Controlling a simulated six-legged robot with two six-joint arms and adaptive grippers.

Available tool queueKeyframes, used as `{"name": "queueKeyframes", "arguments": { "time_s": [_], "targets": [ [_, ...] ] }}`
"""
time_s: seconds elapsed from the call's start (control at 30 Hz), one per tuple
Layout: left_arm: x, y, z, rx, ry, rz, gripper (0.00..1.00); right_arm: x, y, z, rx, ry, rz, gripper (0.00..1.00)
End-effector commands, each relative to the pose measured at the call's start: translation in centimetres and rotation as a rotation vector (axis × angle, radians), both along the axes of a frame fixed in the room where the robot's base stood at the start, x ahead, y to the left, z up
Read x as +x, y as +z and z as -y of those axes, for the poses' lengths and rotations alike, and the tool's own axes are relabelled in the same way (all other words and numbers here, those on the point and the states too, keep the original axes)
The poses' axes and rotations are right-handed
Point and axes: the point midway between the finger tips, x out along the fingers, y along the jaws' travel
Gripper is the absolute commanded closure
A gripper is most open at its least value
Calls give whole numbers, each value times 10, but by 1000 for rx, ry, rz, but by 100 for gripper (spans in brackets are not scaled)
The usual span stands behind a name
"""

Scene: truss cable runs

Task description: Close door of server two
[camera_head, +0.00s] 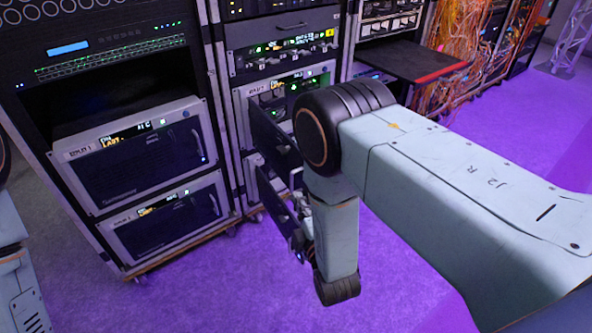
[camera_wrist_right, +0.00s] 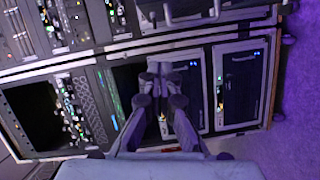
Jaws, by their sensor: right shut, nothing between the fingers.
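Server doors show in two racks in the camera_head view. In the left rack, the upper server door (camera_head: 145,160) and lower server door (camera_head: 170,222) look closed. In the middle rack, an upper dark door (camera_head: 272,133) and a lower dark door (camera_head: 276,208) stand swung open toward me. In the head view, my right arm hides part of the middle rack. My left gripper is out of view.
A dark shelf with a red edge (camera_head: 412,62) juts out right of the middle rack. Orange cables (camera_head: 462,35) hang beyond it. The purple floor (camera_head: 215,285) in front of the racks is clear.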

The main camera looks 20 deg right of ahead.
Motion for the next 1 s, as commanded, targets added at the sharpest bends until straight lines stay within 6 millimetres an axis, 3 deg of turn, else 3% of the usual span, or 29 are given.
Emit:
{"name": "queueKeyframes", "arguments": {
  "time_s": [0.2, 0.43, 0.97, 1.0],
  "targets": [
    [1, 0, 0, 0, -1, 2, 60, 5, 15, 2, -137, -1, 69, 100],
    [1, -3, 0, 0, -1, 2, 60, 16, 16, 1, -182, 2, 79, 100],
    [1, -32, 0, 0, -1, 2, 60, 106, 15, -3, -180, 5, 78, 100],
    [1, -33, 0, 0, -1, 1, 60, 106, 14, 8, -180, 0, 73, 100]
  ]
}}
